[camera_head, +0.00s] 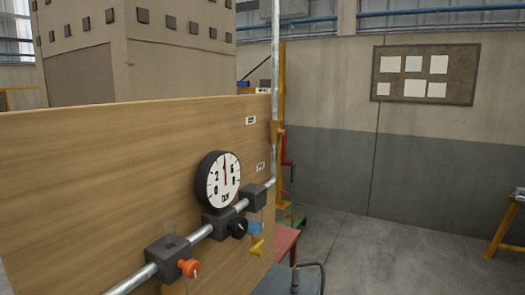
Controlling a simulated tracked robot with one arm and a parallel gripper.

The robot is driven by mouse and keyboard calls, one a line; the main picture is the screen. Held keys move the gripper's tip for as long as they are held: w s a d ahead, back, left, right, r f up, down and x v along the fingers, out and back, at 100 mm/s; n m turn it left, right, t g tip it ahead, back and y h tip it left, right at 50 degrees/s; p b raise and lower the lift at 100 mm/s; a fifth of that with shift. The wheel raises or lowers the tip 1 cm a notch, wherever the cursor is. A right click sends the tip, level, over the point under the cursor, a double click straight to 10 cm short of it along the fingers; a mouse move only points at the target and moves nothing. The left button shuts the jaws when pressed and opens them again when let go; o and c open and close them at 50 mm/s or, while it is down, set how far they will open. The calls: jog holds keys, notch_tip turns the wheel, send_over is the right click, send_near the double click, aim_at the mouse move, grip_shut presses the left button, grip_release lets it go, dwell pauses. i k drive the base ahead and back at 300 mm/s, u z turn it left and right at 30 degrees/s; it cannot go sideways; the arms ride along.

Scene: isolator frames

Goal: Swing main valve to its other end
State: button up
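A pipe (221,223) runs along a wooden panel and turns upward at its right end. On the pipe are a grey block with an orange-red knob (187,268), a block with a black knob (238,230), and a round white gauge (222,180). A blue part (255,228) and a yellow handle (257,247) sit right of the black knob. A small orange-yellow fitting (277,131) is on the upright pipe. Small labels on the panel are unreadable, so I cannot tell which part is the main valve. My gripper is not in view.
The wooden panel (95,160) fills the left side. A red table (284,242) and a grey surface with a dark hose (318,268) stand close beyond its right end. Bare floor (385,250) lies at right, with a yellow-legged stand (505,225) at the edge.

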aim_at(283, 132)
jog(key=k, duration=0.55)
jog(key=z, duration=0.2)
jog(key=i, duration=0.9)
jog(key=u, duration=0.15)
jog(key=k, duration=0.65)
jog(key=z, duration=0.65)
jog(key=i, duration=1.55)
jog(key=u, duration=0.4)
